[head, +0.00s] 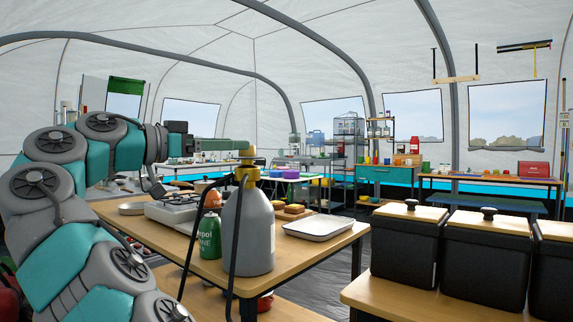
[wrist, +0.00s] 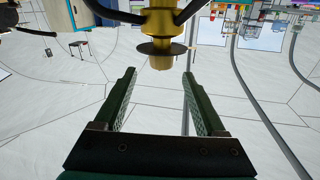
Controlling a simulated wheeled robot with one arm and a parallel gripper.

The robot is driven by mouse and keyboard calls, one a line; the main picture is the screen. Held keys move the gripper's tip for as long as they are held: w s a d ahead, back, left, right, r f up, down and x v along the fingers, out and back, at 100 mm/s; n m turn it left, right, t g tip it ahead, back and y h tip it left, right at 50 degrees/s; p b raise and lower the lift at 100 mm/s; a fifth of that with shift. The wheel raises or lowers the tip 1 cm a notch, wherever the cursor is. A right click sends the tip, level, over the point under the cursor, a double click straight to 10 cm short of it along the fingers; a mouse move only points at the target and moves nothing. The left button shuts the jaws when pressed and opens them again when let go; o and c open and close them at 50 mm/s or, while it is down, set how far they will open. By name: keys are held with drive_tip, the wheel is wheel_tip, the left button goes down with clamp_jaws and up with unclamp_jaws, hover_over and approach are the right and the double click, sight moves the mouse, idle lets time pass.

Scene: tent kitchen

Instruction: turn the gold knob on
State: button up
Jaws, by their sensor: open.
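The gold knob (head: 254,161) sits on top of the valve of a grey gas cylinder (head: 249,230), which stands upright at the front of the wooden table. In the wrist view, which looks turned over, the gold valve (wrist: 160,20) carries a dark disc (wrist: 162,48) and a gold end piece (wrist: 161,63). My gripper (head: 251,147) reaches in from the left with its green fingers level, just over the knob. In the wrist view, my open gripper (wrist: 158,74) has nothing between its fingers. The gold end lies near the fingertips, between their lines; contact is not visible.
Dark hoses (head: 234,215) run down from the valve. A green canister (head: 210,236) stands left of the cylinder, with a stove (head: 172,212) behind. A white tray (head: 318,228) lies to the right. Black bins (head: 405,245) stand at front right.

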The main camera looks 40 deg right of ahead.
drive_tip(key=d, duration=0.2)
drive_tip(key=d+b, duration=0.1)
drive_tip(key=d, duration=0.2)
drive_tip(key=d+f, duration=0.1)
drive_tip(key=d, duration=0.1)
drive_tip(key=shift+s+d+b, duration=0.2)
drive_tip(key=shift+d+b, duration=0.1)
drive_tip(key=shift+d, duration=0.1)
clamp_jaws()
idle(0.3)
